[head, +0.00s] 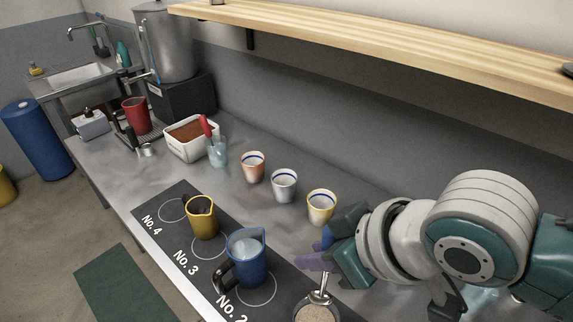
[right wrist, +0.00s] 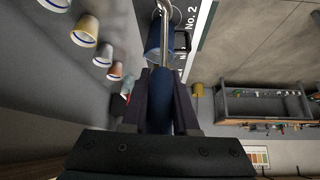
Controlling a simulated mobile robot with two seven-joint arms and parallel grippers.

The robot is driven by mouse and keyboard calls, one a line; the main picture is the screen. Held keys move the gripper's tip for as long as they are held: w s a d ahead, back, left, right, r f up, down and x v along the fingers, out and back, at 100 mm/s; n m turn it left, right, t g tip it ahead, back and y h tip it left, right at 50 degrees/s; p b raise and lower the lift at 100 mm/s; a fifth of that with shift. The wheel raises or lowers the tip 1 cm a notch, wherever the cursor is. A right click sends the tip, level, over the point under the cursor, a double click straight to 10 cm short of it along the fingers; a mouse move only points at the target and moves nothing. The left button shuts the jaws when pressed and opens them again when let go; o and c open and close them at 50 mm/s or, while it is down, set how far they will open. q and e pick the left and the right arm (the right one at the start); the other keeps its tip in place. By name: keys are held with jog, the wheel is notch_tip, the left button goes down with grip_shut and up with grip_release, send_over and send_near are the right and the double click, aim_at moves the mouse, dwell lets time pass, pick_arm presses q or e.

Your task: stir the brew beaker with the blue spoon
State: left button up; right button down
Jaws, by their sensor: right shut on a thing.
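My right gripper (head: 330,250) is shut on the blue handle of the spoon, at the right of the head view. The blue handle (right wrist: 160,100) lies between the dark fingers in the right wrist view, and a bent metal shaft runs forward from it. In the head view the metal shaft (head: 322,282) points down to a round vessel with a beige, speckled surface (head: 318,313), which looks like the brew beaker and is cut off by the bottom edge. I cannot tell how deep the spoon tip sits. My left gripper is out of view.
A blue pitcher (head: 248,262) and a yellow pitcher (head: 202,220) stand on the black numbered mat (head: 170,248), left of the gripper. Several cups, including a yellow-rimmed one (head: 321,210), stand behind. A wooden shelf (head: 400,40) hangs above.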

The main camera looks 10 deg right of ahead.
aim_at(320, 295)
jog(key=shift+f+b, duration=4.05)
jog(key=shift+f, duration=1.6)
